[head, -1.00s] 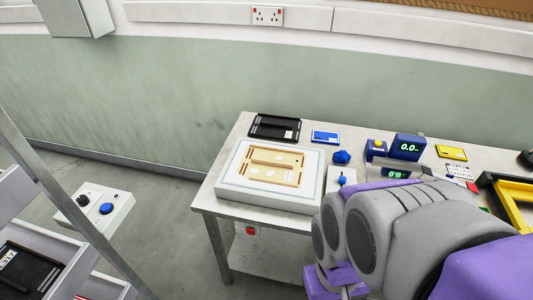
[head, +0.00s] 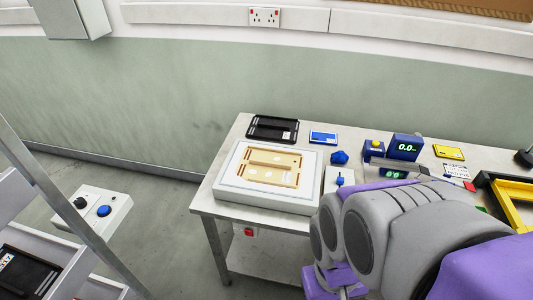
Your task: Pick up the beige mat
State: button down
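The beige mat (head: 271,169) looks like a flat tan piece with two long panels, lying on a white square block (head: 230,180) at the left end of the table. Small pale spots show on its panels. Nothing covers it. My arm, grey and purple, fills the lower right of the head view, to the right of the mat and apart from it. My gripper's fingers cannot be made out; only a purple part shows low beside the table's front edge.
Behind the block lie a black tray (head: 273,129) and a blue card (head: 323,137). A blue knob (head: 340,157), a blue display box (head: 405,147), a yellow card (head: 448,152) and a yellow frame (head: 510,205) stand to the right. A white control box (head: 104,207) is at left.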

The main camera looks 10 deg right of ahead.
aim_at(264, 165)
jog(key=i+j, duration=0.35)
jog(key=i+j+z, duration=0.1)
jog(key=i+j, duration=0.25)
jog(key=j, duration=0.2)
jog(key=i+j, duration=0.3)
jog(key=j, duration=0.2)
jog(key=z, duration=0.05)
